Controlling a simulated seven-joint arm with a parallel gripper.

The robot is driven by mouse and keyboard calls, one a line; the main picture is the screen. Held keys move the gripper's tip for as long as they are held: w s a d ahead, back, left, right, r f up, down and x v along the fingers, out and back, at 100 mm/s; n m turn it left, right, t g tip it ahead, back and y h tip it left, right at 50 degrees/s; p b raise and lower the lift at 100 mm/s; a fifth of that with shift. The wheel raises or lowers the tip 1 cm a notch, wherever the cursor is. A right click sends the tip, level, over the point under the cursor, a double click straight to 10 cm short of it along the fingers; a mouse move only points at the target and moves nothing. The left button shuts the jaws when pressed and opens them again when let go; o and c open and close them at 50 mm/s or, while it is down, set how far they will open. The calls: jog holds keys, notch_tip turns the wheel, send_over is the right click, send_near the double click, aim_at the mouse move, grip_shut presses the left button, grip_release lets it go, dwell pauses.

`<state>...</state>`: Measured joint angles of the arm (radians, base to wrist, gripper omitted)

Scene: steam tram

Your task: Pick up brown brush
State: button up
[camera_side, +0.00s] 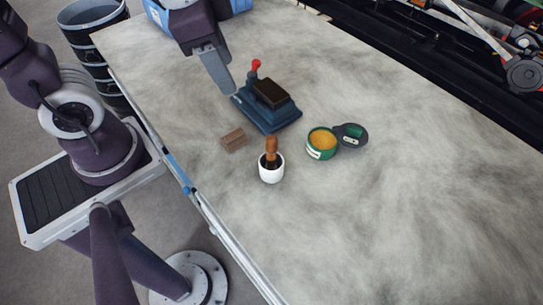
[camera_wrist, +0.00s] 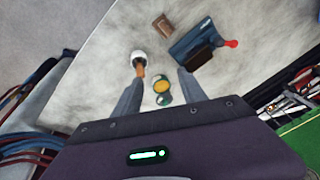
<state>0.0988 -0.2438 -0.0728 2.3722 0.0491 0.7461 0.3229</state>
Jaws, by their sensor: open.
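The brown brush (camera_side: 271,150) stands handle-up in a small white cup (camera_side: 271,173) on the table. In the wrist view the brush (camera_wrist: 140,70) points out of the white cup (camera_wrist: 138,55), left of centre. My gripper (camera_side: 228,92) is above the table, beside the dark blue device, up and to the left of the brush. In the wrist view my gripper (camera_wrist: 160,88) has its two fingers spread wide apart with nothing between them gripped. The brush's lower end is hidden in the cup.
Near the cup are a dark blue device with a red knob (camera_side: 268,106), a small brown block (camera_side: 233,139) and an open green tin (camera_side: 321,150) with its lid (camera_side: 350,134). The pale table (camera_side: 420,215) is clear at right.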

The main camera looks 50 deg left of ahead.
aim_at(271, 152)
jog(key=w+d+f+m+g, duration=0.1)
jog(key=d+f+m, duration=0.1)
jog(key=f, duration=0.2)
jog(key=w+d+f+m+g, duration=0.1)
jog(key=d+f+m, duration=0.1)
jog(key=f, duration=0.1)
jog(key=w+d+f+m+g, duration=0.1)
jog(key=w+d+f+m, duration=0.1)
jog(key=f+m, duration=0.1)
jog(key=shift+d+f, duration=0.2)
jog(key=shift+f, duration=0.65)
jog(key=f, duration=0.7)
jog(key=shift+d+f, duration=0.2)
jog(key=shift+d, duration=0.1)
grip_shut()
